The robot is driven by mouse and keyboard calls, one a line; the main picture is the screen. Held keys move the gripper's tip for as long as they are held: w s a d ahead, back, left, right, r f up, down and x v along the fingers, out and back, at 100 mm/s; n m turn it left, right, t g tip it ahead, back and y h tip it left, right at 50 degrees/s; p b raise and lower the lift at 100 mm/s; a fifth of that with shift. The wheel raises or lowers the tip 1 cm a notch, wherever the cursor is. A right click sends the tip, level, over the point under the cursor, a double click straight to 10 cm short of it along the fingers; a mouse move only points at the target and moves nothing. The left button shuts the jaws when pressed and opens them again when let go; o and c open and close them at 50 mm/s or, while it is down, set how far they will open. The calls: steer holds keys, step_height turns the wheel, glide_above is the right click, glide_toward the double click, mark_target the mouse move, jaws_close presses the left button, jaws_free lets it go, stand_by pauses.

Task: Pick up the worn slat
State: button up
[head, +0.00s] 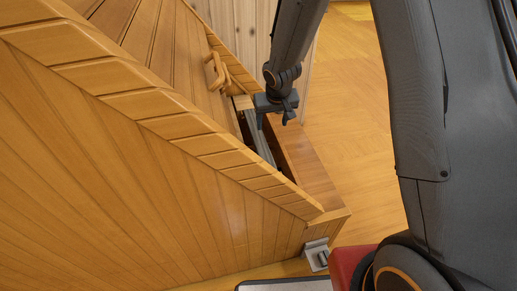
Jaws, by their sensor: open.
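My gripper (275,108) is at the upper middle of the head view, pointing down over the narrow gap along the right side of a slatted wooden structure. Its jaws are open. A short, pale wooden piece (243,102) shows just left of the gripper, close to it; I cannot tell if they touch. I cannot tell whether this piece is the worn slat, as no slat is clearly marked by wear. Grey strips (258,138) show inside the gap below the gripper, and the gap's depth is dark.
The slatted wooden structure (150,175) fills the left, with a wooden handle (215,73) on its sloping top. A wooden ledge (305,160) borders the gap on the right. A metal bracket (317,256) is at the lower corner. Wooden floor (345,110) lies open to the right.

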steer(key=b, duration=0.2)
glide_toward(259, 138)
steer(key=shift+d+f+y, duration=0.25)
steer(key=shift+f+y, duration=0.05)
steer(key=shift+f, duration=0.1)
steer(key=shift+b+x, duration=2.15)
steer(key=shift+x, duration=1.65)
steer(key=c, duration=1.3)
steer(key=shift+r, duration=0.2)
